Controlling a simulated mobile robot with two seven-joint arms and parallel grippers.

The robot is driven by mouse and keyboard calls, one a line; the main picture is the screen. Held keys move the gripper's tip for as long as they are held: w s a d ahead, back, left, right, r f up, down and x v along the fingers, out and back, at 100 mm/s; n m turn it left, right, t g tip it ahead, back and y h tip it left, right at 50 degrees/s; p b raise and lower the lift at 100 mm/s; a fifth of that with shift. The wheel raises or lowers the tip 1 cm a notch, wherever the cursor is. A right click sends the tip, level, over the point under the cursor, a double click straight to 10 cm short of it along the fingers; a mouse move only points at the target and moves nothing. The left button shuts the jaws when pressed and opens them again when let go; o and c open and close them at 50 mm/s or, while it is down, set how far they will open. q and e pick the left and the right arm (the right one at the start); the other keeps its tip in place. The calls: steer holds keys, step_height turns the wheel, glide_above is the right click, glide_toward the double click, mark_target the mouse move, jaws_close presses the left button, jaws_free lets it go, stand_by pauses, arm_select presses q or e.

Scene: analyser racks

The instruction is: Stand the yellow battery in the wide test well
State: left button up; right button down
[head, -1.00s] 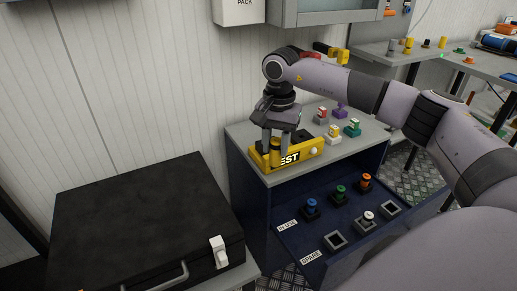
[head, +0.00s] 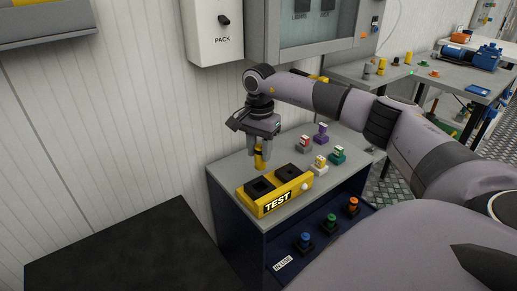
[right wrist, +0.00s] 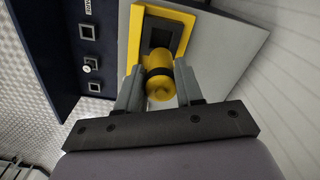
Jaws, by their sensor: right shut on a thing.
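My right gripper (head: 261,149) is shut on the yellow battery (head: 260,160), which hangs roughly upright between its fingers, just behind and above the left end of the test block. The battery (right wrist: 160,85) has a dark band and shows end-on between the fingers (right wrist: 158,70) in the right wrist view. The yellow test block (head: 279,201) has two dark square wells, a left one (head: 260,187) and a right one (head: 287,173). In the wrist view a well (right wrist: 160,38) shows just beyond the battery. The battery is outside both wells. My left gripper is out of view.
Several coloured batteries or plugs, including purple (head: 321,133), teal (head: 338,155) and white-yellow (head: 319,167), stand on the grey top right of the block. A lower shelf holds blue (head: 305,240), green and orange ones. A black case (head: 120,250) lies at front left.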

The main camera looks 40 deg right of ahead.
mark_target(259, 169)
steer(key=shift+r+p, duration=0.1)
steer(key=shift+p, duration=0.25)
step_height(259, 169, down, 6)
steer(key=b, duration=0.3)
steer(key=shift+f, duration=0.25)
steer(key=shift+r, duration=0.2)
steer(key=shift+f, duration=0.2)
steer(key=shift+f, duration=0.35)
steer(key=shift+f, duration=0.25)
stand_by(0.3)
steer(key=shift+f, duration=0.45)
stand_by(0.5)
